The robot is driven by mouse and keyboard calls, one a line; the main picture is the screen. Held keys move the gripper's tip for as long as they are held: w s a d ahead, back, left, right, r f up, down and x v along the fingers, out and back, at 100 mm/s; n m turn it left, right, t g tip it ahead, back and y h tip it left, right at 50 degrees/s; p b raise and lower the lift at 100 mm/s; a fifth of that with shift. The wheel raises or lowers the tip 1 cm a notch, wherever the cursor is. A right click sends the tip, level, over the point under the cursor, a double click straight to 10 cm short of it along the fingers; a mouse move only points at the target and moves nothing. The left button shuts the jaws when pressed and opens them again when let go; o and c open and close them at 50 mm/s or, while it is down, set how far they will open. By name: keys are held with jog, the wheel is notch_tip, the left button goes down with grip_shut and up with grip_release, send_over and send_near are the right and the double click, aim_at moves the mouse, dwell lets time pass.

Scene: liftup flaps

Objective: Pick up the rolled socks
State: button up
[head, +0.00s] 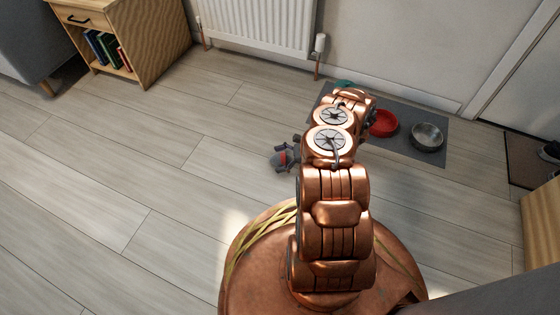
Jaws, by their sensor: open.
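My gripper (286,157) appears as a small dark grey shape at the left side of my copper arm, over the wooden floor. It is open. A small red patch (283,158) shows at the gripper; it may be part of the rolled socks or of the gripper itself, and I cannot tell which. No other rolled socks can be made out clearly. My arm hides the floor behind it and to its right. Contact between the gripper and anything is too small to judge.
A grey mat (408,150) by the wall holds a red bowl (383,123) and a metal bowl (428,137); a teal item (344,84) is partly hidden there. A radiator (258,25) and a wooden bookshelf (150,50) stand at the back. The floor at left is clear.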

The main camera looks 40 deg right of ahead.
jog(key=c, duration=1.2)
jog(key=shift+r, duration=0.1)
